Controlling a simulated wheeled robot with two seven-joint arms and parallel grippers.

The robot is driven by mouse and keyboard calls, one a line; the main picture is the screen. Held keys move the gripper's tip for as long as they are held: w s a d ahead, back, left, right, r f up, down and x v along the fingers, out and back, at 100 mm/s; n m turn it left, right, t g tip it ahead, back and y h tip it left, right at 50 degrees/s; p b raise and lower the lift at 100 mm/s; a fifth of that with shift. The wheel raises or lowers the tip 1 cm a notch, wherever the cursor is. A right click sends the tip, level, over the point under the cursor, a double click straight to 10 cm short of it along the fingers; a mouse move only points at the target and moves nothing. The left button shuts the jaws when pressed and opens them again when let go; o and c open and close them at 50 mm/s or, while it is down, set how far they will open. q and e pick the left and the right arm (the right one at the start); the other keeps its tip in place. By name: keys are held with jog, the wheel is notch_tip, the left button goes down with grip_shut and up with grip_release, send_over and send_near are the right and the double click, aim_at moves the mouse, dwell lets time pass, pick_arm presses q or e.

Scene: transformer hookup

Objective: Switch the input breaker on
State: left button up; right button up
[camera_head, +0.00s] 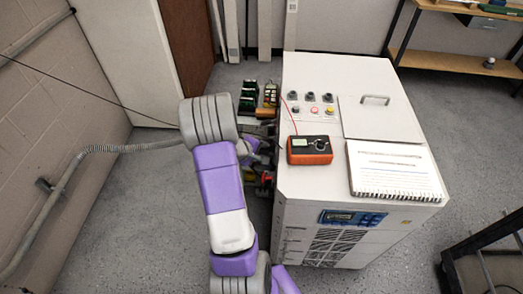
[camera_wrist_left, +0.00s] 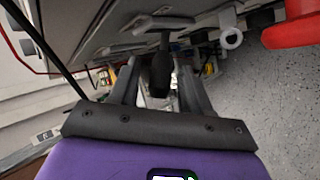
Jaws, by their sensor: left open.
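My left gripper (camera_head: 262,150) is beside the left side of the white cabinet (camera_head: 345,72), partly hidden by my own arm. In the left wrist view, its two dark fingers (camera_wrist_left: 159,82) are open and spread apart. A dark lever-like handle (camera_wrist_left: 160,68) hangs from a grey plate on the cabinet face and sits between the fingers. It looks like a breaker handle, but no label is readable. I cannot tell whether either finger touches it. My right gripper is not in view.
An orange meter (camera_head: 310,150) and a spiral notebook (camera_head: 393,170) lie on the cabinet top, near several knobs and lamps. A red part (camera_wrist_left: 290,32) and a white ring-ended part (camera_wrist_left: 231,38) stick out beside the handle.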

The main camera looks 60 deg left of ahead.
pick_arm(q)
jog(key=p+v, duration=0.1)
jog(key=v, duration=0.6)
jog(key=shift+p, duration=0.3)
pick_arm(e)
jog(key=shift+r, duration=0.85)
pick_arm(q)
jog(key=shift+f, duration=0.1)
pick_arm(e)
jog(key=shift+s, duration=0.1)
